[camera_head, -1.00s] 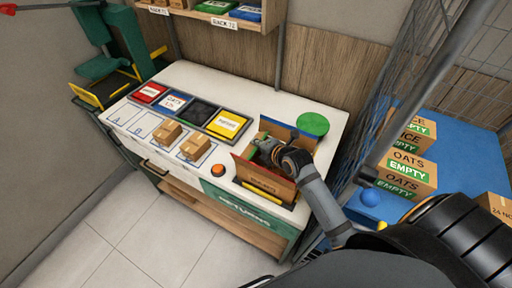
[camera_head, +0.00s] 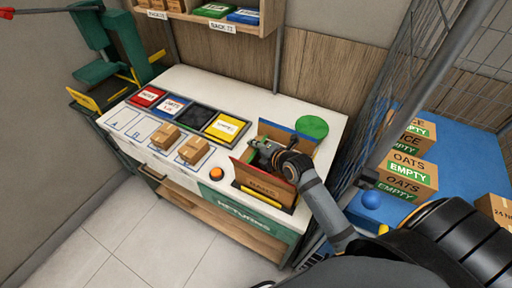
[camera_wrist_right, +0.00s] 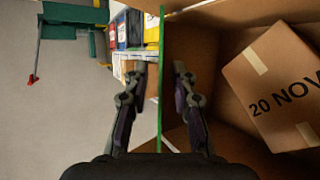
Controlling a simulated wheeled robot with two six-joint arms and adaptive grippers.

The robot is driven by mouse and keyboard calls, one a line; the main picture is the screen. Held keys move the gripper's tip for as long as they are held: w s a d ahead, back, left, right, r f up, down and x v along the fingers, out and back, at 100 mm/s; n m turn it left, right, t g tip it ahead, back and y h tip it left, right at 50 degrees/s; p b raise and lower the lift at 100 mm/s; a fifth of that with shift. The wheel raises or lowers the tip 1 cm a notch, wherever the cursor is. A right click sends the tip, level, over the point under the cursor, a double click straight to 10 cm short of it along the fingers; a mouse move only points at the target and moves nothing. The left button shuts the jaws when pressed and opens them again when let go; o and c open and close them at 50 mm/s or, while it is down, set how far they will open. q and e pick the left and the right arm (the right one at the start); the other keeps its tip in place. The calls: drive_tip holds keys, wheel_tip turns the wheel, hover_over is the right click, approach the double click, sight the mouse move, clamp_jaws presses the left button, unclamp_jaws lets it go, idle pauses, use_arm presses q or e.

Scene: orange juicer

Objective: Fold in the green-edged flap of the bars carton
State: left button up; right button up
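The bars carton (camera_head: 268,186) stands open at the right end of the white counter, with blue, red and yellow edging visible in the head view. My right gripper (camera_head: 256,144) is at its left side. In the right wrist view the green-edged flap (camera_wrist_right: 162,45) stands upright, seen nearly edge-on. My right gripper (camera_wrist_right: 159,75) is open there, one finger on each side of the flap, with gaps visible. Inside the carton lies a smaller box (camera_wrist_right: 275,85) marked 20 NOV. The flap is mostly hidden by my gripper in the head view. My left gripper is not in view.
Two small boxes (camera_head: 165,136) and an orange button (camera_head: 217,174) are left of the carton. Coloured trays (camera_head: 228,125) line the counter's back, and a green disc (camera_head: 312,126) lies behind the carton. A wire cage (camera_head: 375,120) and blue table (camera_head: 455,140) stand right.

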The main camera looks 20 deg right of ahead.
drive_tip(key=shift+r, duration=0.15)
wheel_tip(320, 180, up, 10)
drive_tip(key=shift+f, duration=0.15)
